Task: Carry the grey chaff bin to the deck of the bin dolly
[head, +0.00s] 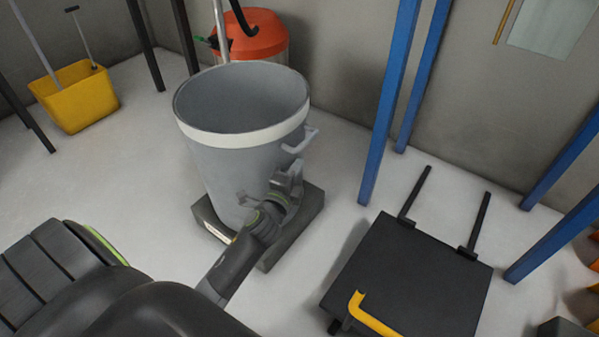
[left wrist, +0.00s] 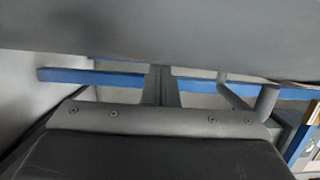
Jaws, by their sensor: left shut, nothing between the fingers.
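The grey chaff bin (head: 225,165), an open, empty-looking tub with a pale band under its rim, stands on a low dark square base (head: 285,235). A bracket handle (head: 300,141) sticks out from its right side, with another bracket lower down. My left gripper (head: 290,178) is shut and empty beside the bin's lower right wall, close to the handle; I cannot tell whether it touches. In the left wrist view the bin wall (left wrist: 160,35) fills the top and a handle (left wrist: 245,100) shows at right. The bin dolly's black deck (head: 410,275) is bare. My right gripper is out of view.
Blue posts (head: 390,100) stand behind and right of the dolly. Two dark uprights (head: 416,192) and a yellow handle (head: 372,314) rise from the dolly. An orange-lidded drum (head: 255,35) is behind the bin; a yellow bucket (head: 75,97) is at far left. Floor between bin and dolly is clear.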

